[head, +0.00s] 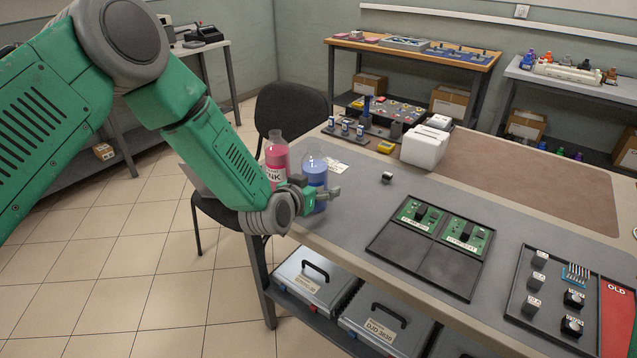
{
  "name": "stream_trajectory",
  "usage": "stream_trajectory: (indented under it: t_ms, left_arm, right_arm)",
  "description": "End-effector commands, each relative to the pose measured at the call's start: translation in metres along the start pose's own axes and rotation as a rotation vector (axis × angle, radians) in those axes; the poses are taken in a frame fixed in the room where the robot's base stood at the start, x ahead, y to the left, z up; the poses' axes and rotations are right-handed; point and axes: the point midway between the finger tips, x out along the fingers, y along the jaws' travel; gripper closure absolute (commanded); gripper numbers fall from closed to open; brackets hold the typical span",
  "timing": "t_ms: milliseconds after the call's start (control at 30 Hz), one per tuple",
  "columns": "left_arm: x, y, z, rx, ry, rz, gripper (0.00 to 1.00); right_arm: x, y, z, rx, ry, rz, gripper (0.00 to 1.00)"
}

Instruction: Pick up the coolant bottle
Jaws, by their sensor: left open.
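Two clear bottles stand close together at the table's left corner. One holds pink liquid and has a label ending in "NK" (276,160). The other holds blue liquid (315,168) and stands just to its right. Either could be the coolant bottle; I cannot tell which. My left gripper (322,194) is open at the blue bottle's lower part, with fingers in front of or beside it. Whether they touch the bottle is unclear. The gripper and forearm hide the lower parts of both bottles. My right gripper is out of view.
The grey-topped table (350,210) holds a tray with green circuit boards (445,225), a black tray of small parts (560,300) and a white container (424,147). A small dark part (387,177) lies right of the bottles. A black chair (290,108) stands behind them.

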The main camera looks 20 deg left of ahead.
Motion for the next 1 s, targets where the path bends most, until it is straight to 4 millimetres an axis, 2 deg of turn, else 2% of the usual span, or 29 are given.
stream_trajectory:
  t_ms: [133, 367, 400, 467, 500, 567, 867, 1000]
  left_arm:
    - [0.014, -0.002, 0.0, -0.001, 0.002, -0.001, 0.23]
    - [0.015, 0.0, -0.001, 0.001, 0.001, -0.001, 0.23]
    - [0.015, 0.001, -0.001, 0.002, 0.001, -0.001, 0.3]
    - [0.015, 0.001, -0.001, 0.003, 0.001, -0.001, 0.51]
    - [0.016, 0.002, -0.001, 0.003, 0.001, -0.001, 0.65]
    - [0.016, 0.002, -0.001, 0.003, 0.001, -0.001, 0.83]
    - [0.015, 0.0, -0.004, 0.001, 0.005, -0.001, 0.83]
    - [0.009, -0.001, -0.02, 0.001, 0.008, -0.001, 0.83]
  right_arm:
    - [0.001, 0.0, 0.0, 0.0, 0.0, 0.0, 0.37]
    - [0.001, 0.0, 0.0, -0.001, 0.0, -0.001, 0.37]
    - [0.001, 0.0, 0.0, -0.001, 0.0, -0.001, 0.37]
    - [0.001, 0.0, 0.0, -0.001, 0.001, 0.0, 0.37]
    - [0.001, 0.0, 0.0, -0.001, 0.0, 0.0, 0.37]
    - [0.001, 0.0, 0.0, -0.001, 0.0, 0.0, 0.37]
    - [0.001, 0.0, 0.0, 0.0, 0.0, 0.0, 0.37]
    - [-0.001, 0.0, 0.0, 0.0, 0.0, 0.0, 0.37]
